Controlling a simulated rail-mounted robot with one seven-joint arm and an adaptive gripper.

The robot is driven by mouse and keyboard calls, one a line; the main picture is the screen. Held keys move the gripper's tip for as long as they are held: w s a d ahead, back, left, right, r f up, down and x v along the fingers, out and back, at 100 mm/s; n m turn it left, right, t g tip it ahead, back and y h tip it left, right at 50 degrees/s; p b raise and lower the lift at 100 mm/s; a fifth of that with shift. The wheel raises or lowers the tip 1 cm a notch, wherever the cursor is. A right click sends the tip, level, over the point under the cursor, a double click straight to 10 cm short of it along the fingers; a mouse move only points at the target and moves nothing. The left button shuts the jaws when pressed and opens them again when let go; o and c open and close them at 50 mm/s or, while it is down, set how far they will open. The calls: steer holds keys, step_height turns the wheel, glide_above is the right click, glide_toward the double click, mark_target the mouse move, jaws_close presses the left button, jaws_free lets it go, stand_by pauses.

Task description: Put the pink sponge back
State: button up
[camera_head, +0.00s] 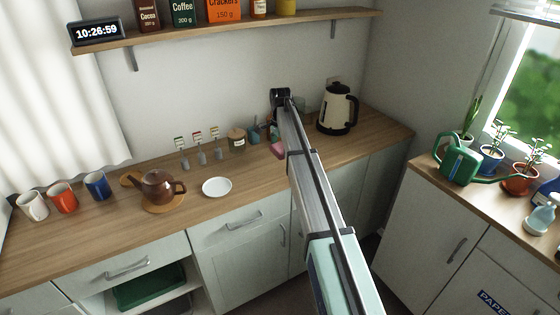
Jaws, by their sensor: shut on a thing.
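The pink sponge (278,151) shows as a small pink patch at the left edge of my arm, above the wooden counter (250,176). My arm reaches from the bottom of the view up to the back wall and covers part of the sponge. My gripper (275,142) hangs down at the far end of the arm and is shut on the pink sponge. Its fingers are mostly hidden behind the arm. I cannot tell the sponge's exact height over the counter.
A blue cup (254,132), a lidded jar (237,140) and small labelled stands (199,152) are left of the gripper. A kettle (337,109) is close on the right. A white plate (217,187) and a teapot (159,186) stand nearer. A shelf (225,29) hangs above.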

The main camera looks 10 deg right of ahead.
mark_target(280, 168)
steer(key=shift+f+p, duration=0.75)
steer(key=shift+f, duration=2.9)
steer(key=shift+f, duration=0.2)
steer(key=o, duration=1)
steer(key=shift+r, duration=0.1)
steer(key=shift+r, duration=0.1)
step_height(280, 168, up, 12)
steer(key=b, duration=0.3)
